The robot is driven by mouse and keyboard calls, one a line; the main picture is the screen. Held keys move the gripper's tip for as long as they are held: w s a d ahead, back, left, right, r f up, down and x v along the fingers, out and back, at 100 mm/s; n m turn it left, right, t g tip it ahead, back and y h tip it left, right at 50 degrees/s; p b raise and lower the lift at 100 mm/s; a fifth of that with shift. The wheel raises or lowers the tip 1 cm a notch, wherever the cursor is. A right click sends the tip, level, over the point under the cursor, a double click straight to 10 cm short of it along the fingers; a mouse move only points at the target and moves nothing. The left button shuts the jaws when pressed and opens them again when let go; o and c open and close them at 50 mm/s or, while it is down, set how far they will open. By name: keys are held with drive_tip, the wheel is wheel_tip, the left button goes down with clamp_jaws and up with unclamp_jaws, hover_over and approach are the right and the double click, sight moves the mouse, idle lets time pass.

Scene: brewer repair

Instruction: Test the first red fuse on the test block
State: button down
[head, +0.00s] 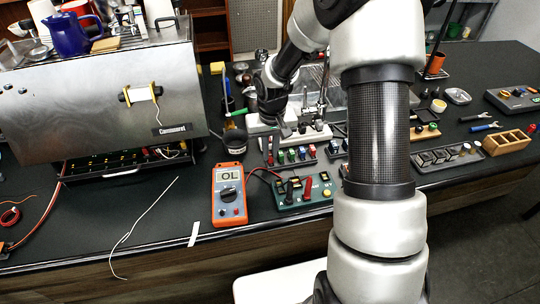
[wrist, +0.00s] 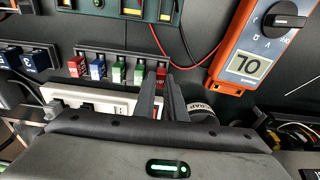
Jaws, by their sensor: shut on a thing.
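My gripper (wrist: 161,75) is over the end of the fuse rack nearest the meter, its two dark fingers closed around a red fuse (wrist: 160,74). The fingers hide most of the fuse, and I cannot tell whether it still sits in its slot. The rack (head: 296,162) also holds blue, green and another red fuse (wrist: 76,66). The green test block (head: 304,203) lies in front of the rack, with dark posts and a yellow part on top. The orange multimeter (head: 229,196) stands left of the block and reads OL. A red lead joins them.
A steel brewer (head: 90,95) stands at the left. A white power strip (wrist: 75,98) lies behind the rack. A tray of dark switches (head: 447,156) and a wooden box (head: 506,142) are at the right. A loose white wire (head: 140,222) lies at the front left.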

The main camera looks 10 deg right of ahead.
sight(271, 156)
wheel_tip(271, 156, up, 10)
drive_tip(key=s+f+p, duration=0.2)
drive_tip(key=s+p, duration=0.3)
drive_tip(key=s, duration=0.5)
drive_tip(key=f+b, duration=0.1)
drive_tip(key=f, duration=0.1)
drive_tip(key=f+b, duration=0.3)
drive_tip(key=shift+s+d+f, duration=0.2)
drive_tip(key=shift+d+f, duration=0.1)
drive_tip(key=shift+f, duration=0.1)
drive_tip(key=shift+r, duration=0.2)
drive_tip(key=shift+f+b, duration=0.8)
drive_tip(key=shift+b, duration=0.1)
idle(1.7)
drive_tip(key=shift+r, duration=0.15)
idle(2.0)
drive_tip(key=shift+r+p, duration=1.9)
drive_tip(key=shift+r, duration=0.5)
